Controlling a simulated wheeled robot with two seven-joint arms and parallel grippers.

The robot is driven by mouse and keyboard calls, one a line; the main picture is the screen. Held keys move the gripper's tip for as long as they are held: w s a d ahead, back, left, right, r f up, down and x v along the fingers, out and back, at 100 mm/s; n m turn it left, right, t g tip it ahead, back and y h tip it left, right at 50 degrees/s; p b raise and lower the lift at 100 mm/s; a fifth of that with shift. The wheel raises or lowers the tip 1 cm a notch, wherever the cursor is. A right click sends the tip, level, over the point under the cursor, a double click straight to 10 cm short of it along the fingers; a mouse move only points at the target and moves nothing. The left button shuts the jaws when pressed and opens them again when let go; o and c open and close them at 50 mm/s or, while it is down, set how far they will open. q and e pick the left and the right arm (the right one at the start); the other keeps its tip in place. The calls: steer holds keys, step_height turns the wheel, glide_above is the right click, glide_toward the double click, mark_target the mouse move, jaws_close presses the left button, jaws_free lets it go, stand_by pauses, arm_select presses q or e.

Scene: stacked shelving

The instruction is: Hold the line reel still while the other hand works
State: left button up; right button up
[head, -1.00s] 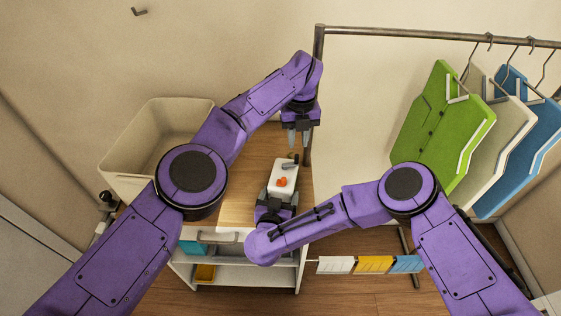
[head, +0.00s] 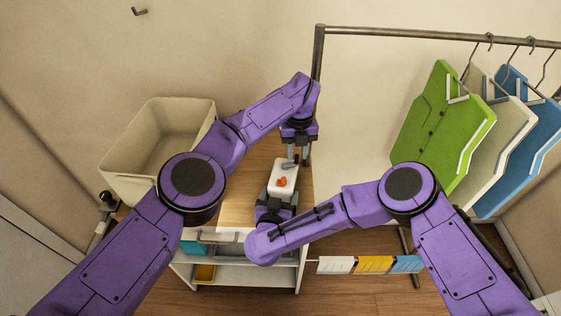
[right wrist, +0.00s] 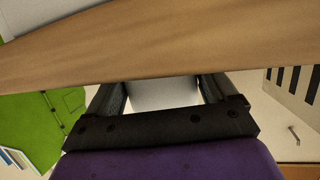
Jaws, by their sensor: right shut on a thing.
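The line reel appears as a white box (head: 283,177) with an orange part on its face, standing on the wooden cabinet top. A small grey piece (head: 289,163) sits at its far end. My right gripper (head: 275,203) is shut on the near end of the reel. In the right wrist view, the pale reel (right wrist: 163,93) shows between the two dark fingers. My left gripper (head: 298,158) points down at the far end of the reel, beside the grey piece. Its fingers overlap that piece in the picture, so I cannot tell whether they touch or grip it.
A beige bin (head: 150,150) stands at the left of the cabinet top (head: 237,200). A metal rail (head: 420,34) with green, cream and blue hanging garments is at the right. White, yellow and blue cards (head: 373,264) hang low, right of the cabinet.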

arm_select(q)
steer(key=shift+r, duration=2.5)
steer(key=shift+c, duration=0.4)
steer(key=shift+r, duration=0.45)
steer(key=shift+f, duration=3)
jaws_close()
steer(key=shift+o, duration=0.4)
jaws_free()
steer(key=shift+r, duration=0.1)
